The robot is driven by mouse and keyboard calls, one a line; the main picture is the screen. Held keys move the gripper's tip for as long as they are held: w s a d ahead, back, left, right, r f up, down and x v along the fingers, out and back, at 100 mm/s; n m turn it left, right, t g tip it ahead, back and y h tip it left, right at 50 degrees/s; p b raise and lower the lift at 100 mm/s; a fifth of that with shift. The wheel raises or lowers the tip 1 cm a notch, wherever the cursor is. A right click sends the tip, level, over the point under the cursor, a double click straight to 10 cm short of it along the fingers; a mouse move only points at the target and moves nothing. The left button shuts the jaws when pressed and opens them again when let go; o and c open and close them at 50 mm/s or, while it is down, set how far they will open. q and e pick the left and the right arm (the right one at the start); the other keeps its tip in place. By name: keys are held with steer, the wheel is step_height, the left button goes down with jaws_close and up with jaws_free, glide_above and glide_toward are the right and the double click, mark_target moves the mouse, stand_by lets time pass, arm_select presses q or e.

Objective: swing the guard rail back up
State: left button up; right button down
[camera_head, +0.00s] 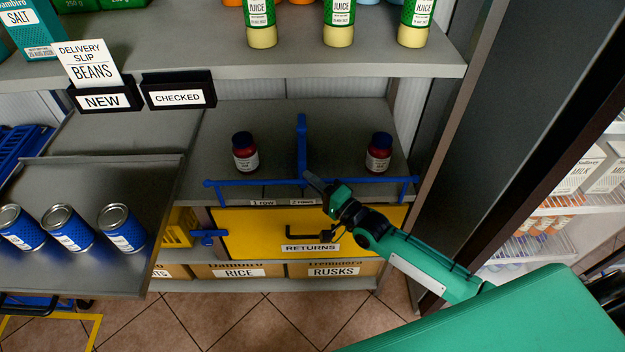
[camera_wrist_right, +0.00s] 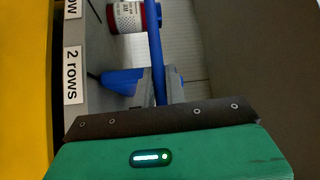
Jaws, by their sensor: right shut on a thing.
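The blue guard rail (camera_head: 255,183) runs level along the front of the middle shelf, with a short leg bent down at each end. A blue divider (camera_head: 302,140) stands behind its middle. My right gripper (camera_head: 316,184) is at the rail near the divider, shut on the rail. The rail (camera_wrist_right: 154,45) also shows in the right wrist view, running into the dark jaw edge (camera_wrist_right: 160,108); the exact contact is hidden. My left gripper is not in view.
Two dark red jars (camera_head: 245,152) (camera_head: 379,152) stand on the shelf behind the rail, one each side of the divider. A yellow returns drawer (camera_head: 255,228) is below. A grey tray (camera_head: 95,180) with blue cans is at left. Juice bottles stand on the shelf above.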

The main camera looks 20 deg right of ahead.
steer(key=c, duration=1.5)
jaws_free()
steer(key=shift+w, duration=0.15)
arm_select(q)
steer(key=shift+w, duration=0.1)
arm_select(e)
steer(key=shift+o, duration=0.2)
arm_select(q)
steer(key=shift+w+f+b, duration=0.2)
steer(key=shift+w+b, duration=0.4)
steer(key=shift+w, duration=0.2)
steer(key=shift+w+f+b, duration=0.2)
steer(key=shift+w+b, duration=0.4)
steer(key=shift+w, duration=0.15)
arm_select(e)
steer(key=v, duration=1.4)
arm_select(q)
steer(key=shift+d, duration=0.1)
arm_select(e)
steer(key=shift+f, duration=0.1)
